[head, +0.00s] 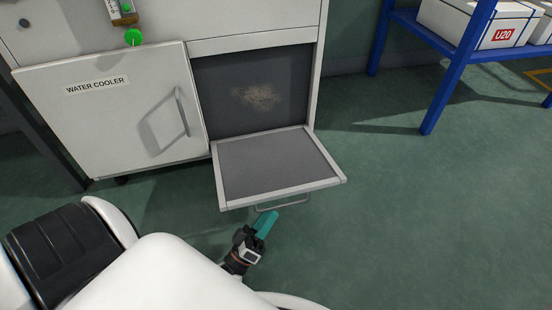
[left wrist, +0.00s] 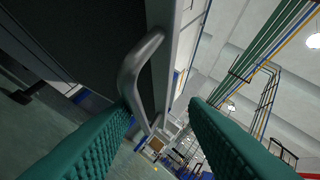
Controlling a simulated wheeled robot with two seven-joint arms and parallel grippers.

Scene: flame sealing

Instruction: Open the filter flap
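The filter flap (head: 275,165) is a grey panel with a pale frame. It is swung down from the cabinet and lies about level, leaving a dark opening with a tan dusty patch (head: 256,96) behind it. Its bar handle (head: 284,207) hangs at the front edge. My left gripper (head: 266,222) is just below the flap's front edge, beside the handle. In the left wrist view its teal fingers (left wrist: 160,108) are spread apart, with the metal handle (left wrist: 138,68) close by the left finger; contact is not clear. My right gripper is not in view.
A closed door labelled WATER COOLER (head: 110,115) is left of the opening. A blue shelf (head: 450,85) with white boxes (head: 490,22) stands at the back right. The green floor (head: 430,220) right of the flap is clear.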

